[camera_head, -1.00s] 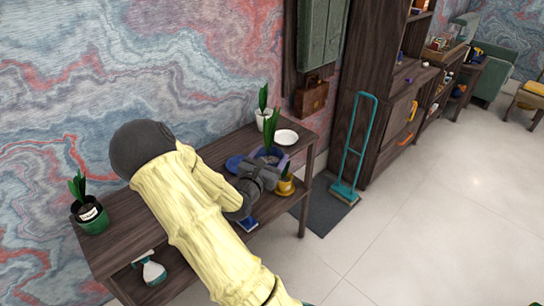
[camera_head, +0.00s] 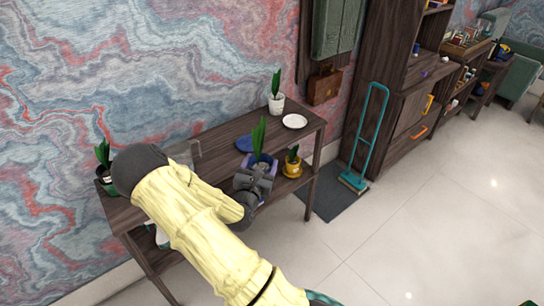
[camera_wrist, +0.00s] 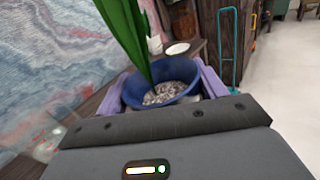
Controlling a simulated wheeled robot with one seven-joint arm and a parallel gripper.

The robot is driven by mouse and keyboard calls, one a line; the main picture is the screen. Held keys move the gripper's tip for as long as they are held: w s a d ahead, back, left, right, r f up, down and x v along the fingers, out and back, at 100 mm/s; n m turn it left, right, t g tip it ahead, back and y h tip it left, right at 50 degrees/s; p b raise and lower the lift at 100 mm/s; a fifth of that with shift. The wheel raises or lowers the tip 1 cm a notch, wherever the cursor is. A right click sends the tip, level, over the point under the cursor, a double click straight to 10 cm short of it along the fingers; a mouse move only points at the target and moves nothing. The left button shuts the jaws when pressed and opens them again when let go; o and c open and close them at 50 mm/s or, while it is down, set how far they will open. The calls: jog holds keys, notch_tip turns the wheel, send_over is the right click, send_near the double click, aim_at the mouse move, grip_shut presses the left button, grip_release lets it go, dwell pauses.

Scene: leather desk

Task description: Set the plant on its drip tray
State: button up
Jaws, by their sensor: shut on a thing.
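My gripper (camera_head: 262,165) is shut on a blue pot holding a tall green plant (camera_head: 259,138). In the wrist view, the blue pot (camera_wrist: 185,94) with grey gravel sits between my gripper's purple fingers (camera_wrist: 164,82), and its leaves (camera_wrist: 124,28) lean up and left.
A white-potted plant (camera_head: 277,102) and white dish (camera_head: 294,121) stand at the desk's back right. A yellow-potted plant (camera_head: 291,165) is close right of my gripper. Another plant (camera_head: 103,155) is at the left end, partly behind my arm. A teal broom (camera_head: 371,135) stands right.

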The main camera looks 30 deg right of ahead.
jog(key=s+a+f+n+t+y+p, duration=0.2)
jog(key=a+f+y, duration=0.4)
jog(key=a, duration=0.4)
jog(key=s+a+f+n+t+y+p, duration=0.2)
jog(key=a+f+n+t+y+p, duration=0.1)
jog(key=a+f+n+y, duration=0.4)
jog(key=a+f+p, duration=0.1)
jog(key=a, duration=0.2)
jog(key=shift+s+a+t+y, duration=0.2)
jog(key=shift+a+t+y, duration=0.1)
jog(key=shift+t, duration=0.1)
jog(key=shift+w, duration=0.1)
